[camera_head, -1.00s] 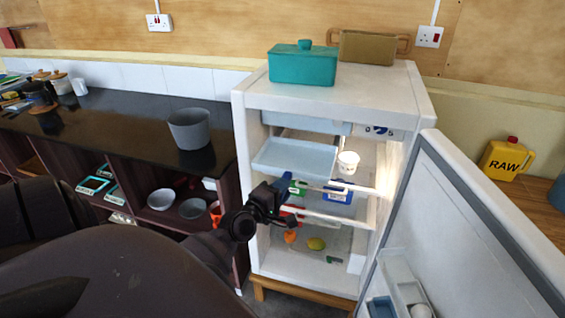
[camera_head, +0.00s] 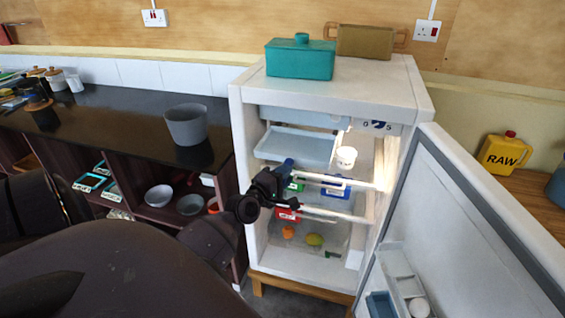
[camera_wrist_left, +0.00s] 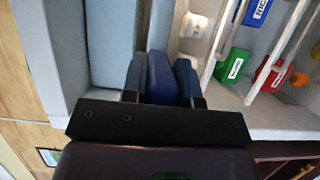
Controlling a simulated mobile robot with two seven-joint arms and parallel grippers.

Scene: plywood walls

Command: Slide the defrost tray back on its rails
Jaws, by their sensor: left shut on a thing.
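The defrost tray (camera_head: 297,147) is a shallow light-blue tray in the upper part of the open fridge, just under the freezer compartment (camera_head: 305,118). My left gripper (camera_head: 284,172) is at the tray's front edge, below and in front of it. In the left wrist view its fingers (camera_wrist_left: 162,80) are closed on a dark blue piece (camera_wrist_left: 162,72), which seems to be the tray's grip. The rails under the tray are not clear to see. My right gripper is not in view.
A white cup (camera_head: 346,157) stands right of the tray. Below are wire-fronted shelves with a blue box (camera_head: 336,187), red box (camera_head: 288,214) and fruit (camera_head: 314,239). The open fridge door (camera_head: 470,220) bounds the right; a dark counter (camera_head: 110,120) stands left.

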